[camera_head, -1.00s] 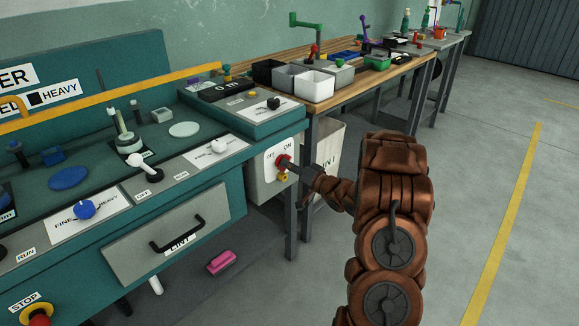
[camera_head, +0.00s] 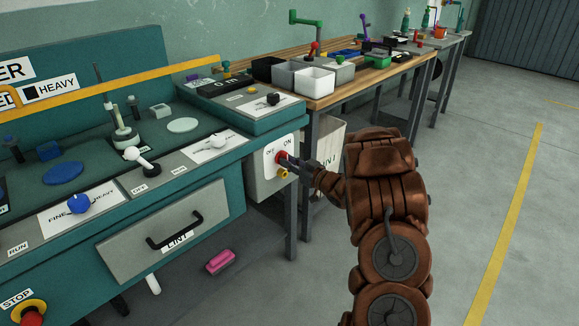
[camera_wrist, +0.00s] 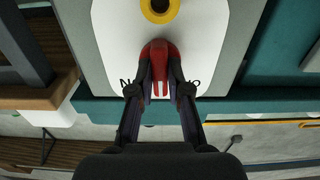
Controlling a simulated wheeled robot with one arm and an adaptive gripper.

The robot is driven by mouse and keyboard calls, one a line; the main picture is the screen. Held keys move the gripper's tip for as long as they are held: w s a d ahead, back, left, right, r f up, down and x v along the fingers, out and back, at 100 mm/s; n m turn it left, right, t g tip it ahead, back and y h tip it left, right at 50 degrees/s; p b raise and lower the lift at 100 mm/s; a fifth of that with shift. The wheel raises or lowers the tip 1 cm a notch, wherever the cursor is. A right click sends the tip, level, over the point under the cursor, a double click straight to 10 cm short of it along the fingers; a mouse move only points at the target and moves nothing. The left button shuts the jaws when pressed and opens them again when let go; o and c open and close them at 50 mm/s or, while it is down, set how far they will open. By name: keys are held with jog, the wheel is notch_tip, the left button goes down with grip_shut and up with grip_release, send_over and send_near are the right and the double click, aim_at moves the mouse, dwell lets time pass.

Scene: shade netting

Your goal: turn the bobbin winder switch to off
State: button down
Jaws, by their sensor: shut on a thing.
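A red rotary knob (camera_head: 281,157) sits on a white plate (camera_head: 270,158) marked OFF and ON, on the grey box at the bench's right end. My gripper (camera_head: 289,162) is at this knob. In the wrist view, my gripper (camera_wrist: 160,88) is shut on the red knob (camera_wrist: 158,48), one finger on each side. The knob and fingers partly cover the upside-down labels. Its exact angle is hard to tell. No readable label names the bobbin winder switch. A white-ball lever (camera_head: 131,153) stands in front of a spindle (camera_head: 122,132) on the bench.
A yellow ring (camera_wrist: 160,8) lies close to the knob on the same plate. A wooden table (camera_head: 335,98) with grey and white bins stands behind and to the right. A pink block (camera_head: 221,262) lies on the floor. The floor to the right is clear.

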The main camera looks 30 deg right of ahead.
jog(key=n+b, duration=0.5)
jog(key=n, duration=0.3)
jog(key=shift+b, duration=0.35)
jog(key=shift+n, duration=0.4)
jog(key=c, duration=1.1)
grip_release()
jog(key=shift+s, duration=0.1)
jog(key=v, duration=1.1)
jog(key=shift+s+d, duration=0.15)
jog(key=shift+s, duration=0.25)
